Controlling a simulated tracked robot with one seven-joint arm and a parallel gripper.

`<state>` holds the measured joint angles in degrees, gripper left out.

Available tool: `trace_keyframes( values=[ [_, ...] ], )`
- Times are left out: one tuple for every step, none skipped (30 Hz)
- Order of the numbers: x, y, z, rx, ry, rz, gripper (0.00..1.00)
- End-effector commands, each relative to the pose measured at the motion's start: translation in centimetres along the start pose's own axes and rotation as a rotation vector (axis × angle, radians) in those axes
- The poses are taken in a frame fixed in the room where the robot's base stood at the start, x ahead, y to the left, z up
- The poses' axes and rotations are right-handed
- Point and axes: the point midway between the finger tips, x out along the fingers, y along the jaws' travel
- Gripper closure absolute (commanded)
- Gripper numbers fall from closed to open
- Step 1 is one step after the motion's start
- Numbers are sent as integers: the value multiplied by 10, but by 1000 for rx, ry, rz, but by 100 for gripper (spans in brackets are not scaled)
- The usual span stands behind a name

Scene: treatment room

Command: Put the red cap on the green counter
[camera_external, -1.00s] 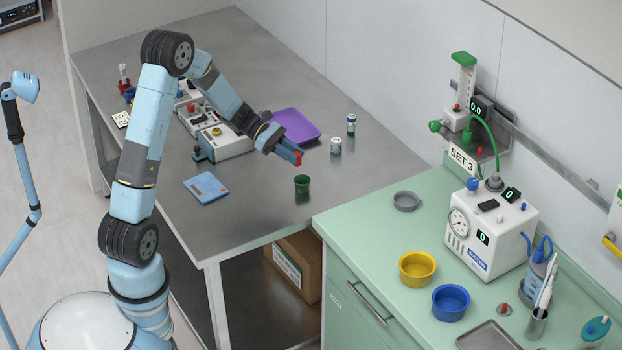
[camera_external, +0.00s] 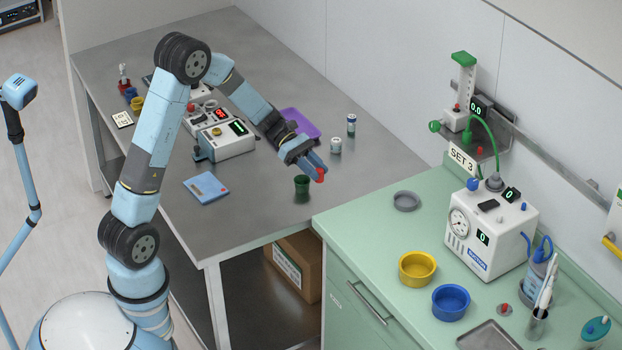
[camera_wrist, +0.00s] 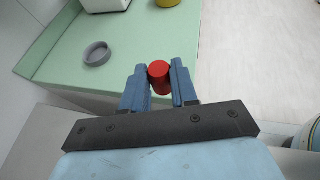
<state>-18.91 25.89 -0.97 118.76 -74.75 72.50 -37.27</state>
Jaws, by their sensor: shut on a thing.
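The red cap (camera_wrist: 159,78) is held between the two blue fingers of my gripper (camera_wrist: 155,84) in the wrist view. In the external view the red cap (camera_external: 320,175) shows at the fingertips of my gripper (camera_external: 316,171). My gripper is in the air above the grey metal table (camera_external: 262,225), near its right edge and close to the dark green cup (camera_external: 301,188). The green counter (camera_external: 365,230) lies to the right of my gripper. In the wrist view the green counter (camera_wrist: 60,62) is ahead of the fingers.
A grey ring-shaped dish (camera_external: 406,201), a yellow bowl (camera_external: 417,268) and a blue bowl (camera_external: 450,302) stand on the counter. A white gauge machine (camera_external: 490,235) stands at its back. The counter's near left part is bare. Two small jars, including a white one (camera_external: 335,145), stand on the table.

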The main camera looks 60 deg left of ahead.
Motion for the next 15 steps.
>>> trace_keyframes(
  values=[
    [12, -5, 9, 13, 0, -28, 100],
    [18, -8, 13, 19, 1, -42, 100],
    [26, -13, 19, 27, 1, -62, 100],
    [32, -16, 23, 33, 1, -77, 100],
    [38, -19, 28, 38, 0, -92, 100],
    [45, -24, 34, 46, 0, -111, 100],
    [51, -28, 38, 52, 0, -126, 100],
    [56, -31, 42, 58, 0, -139, 100],
    [63, -36, 48, 66, 0, -158, 100],
    [68, -39, 51, 72, 0, -170, 100],
    [72, -42, 55, 77, 0, -182, 100],
    [77, -46, 59, 82, 0, -197, 100],
    [81, -49, 62, 86, -1, -208, 100],
    [84, -52, 64, 90, -1, -217, 100],
    [88, -55, 67, 94, -1, -229, 100]
  ],
)
